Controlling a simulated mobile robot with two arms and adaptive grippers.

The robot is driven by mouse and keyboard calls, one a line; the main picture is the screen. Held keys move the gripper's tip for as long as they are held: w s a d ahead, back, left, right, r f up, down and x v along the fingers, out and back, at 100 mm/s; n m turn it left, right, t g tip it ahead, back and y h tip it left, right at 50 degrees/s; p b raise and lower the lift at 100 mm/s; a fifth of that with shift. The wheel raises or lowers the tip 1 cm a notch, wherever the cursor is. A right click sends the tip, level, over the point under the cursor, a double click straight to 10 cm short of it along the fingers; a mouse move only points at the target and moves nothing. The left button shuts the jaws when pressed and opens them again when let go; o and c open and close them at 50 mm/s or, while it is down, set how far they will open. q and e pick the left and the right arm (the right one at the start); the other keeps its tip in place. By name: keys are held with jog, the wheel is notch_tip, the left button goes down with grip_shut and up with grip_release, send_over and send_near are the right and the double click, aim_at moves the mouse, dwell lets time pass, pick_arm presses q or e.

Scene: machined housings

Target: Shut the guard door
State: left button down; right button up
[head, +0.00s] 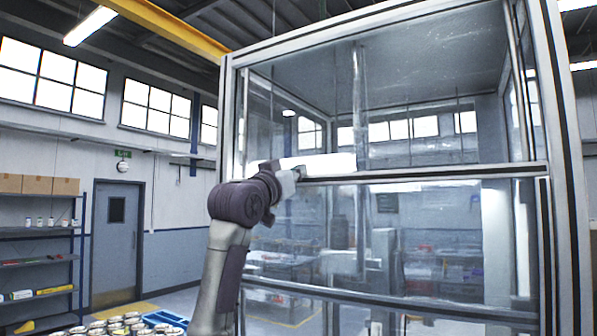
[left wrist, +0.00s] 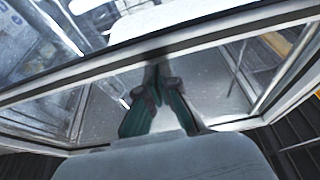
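The guard door appears to be a clear panel in the tall metal-framed enclosure. Its horizontal rail (head: 430,175) crosses the front at mid-height, with glazing above and below. I cannot tell how far the door is open. My left gripper (head: 297,173) is raised at the left part of this rail, touching it or very close. In the left wrist view, the left gripper's fingers (left wrist: 157,78) meet at their tips beside the dark rail (left wrist: 75,82). I see nothing clearly between them, and the contact is hard to make out. My right gripper is out of view.
The enclosure's thick right post (head: 566,170) and left post (head: 228,120) bound the front. Shelves (head: 40,235) with boxes stand far left. A blue tray (head: 163,320) and several round parts (head: 112,325) sit at the lower left. A grey door (head: 118,240) is in the back wall.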

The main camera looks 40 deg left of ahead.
aim_at(305, 287)
pick_arm(q)
notch_tip(305, 287, down, 26)
jog(key=b, duration=1.8)
jog(key=shift+w+r, duration=0.15)
jog(key=shift+r, duration=0.05)
jog(key=shift+w+f+b, duration=0.15)
jog(key=shift+f+b, duration=0.15)
jog(key=shift+f, duration=0.15)
